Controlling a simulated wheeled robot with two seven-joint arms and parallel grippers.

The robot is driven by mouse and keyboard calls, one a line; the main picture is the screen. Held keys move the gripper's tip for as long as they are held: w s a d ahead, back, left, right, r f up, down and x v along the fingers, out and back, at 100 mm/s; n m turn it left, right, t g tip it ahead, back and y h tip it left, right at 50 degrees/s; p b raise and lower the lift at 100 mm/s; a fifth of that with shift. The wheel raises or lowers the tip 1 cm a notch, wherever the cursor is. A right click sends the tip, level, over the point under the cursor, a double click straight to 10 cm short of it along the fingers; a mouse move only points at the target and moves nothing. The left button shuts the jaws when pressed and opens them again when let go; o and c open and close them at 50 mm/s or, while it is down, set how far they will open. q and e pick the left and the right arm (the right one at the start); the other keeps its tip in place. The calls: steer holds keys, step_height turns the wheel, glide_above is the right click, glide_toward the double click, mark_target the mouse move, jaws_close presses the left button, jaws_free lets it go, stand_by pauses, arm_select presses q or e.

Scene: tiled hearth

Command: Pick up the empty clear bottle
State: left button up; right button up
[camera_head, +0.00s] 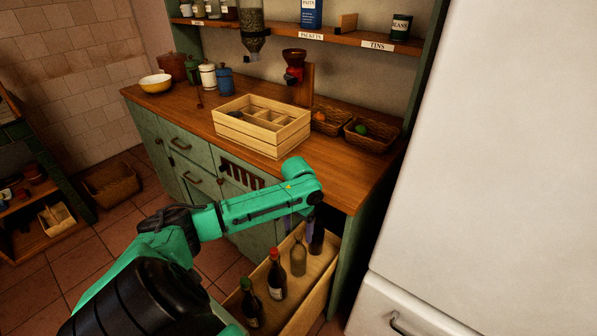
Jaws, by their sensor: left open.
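The empty clear bottle (298,260) stands upright in the pulled-out wooden drawer (322,290) below the counter. It is see-through, with a narrow neck. My left gripper (298,232) points down from the end of my green arm, around or just above the bottle's neck. Its fingers look dim and are apart. I cannot tell whether they touch the neck. A dark bottle (317,240) stands just behind to the right. A dark bottle with a red top (276,278) and one with a green top (250,304) stand in front to the left. My right gripper is not in view.
The wooden counter (345,186) overhangs the drawer's back end. On it are a divided wooden crate (262,148) and two baskets (371,140). A large white fridge (480,170) stands close on the right. Tiled floor is open at left.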

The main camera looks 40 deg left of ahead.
mark_target(298, 243)
arm_select(q)
step_height(298, 243, down, 7)
steer(key=shift+d+f, duration=0.1)
steer(key=shift+f, duration=0.1)
steer(key=shift+c, duration=0.9)
steer(key=c, duration=1)
jaws_close()
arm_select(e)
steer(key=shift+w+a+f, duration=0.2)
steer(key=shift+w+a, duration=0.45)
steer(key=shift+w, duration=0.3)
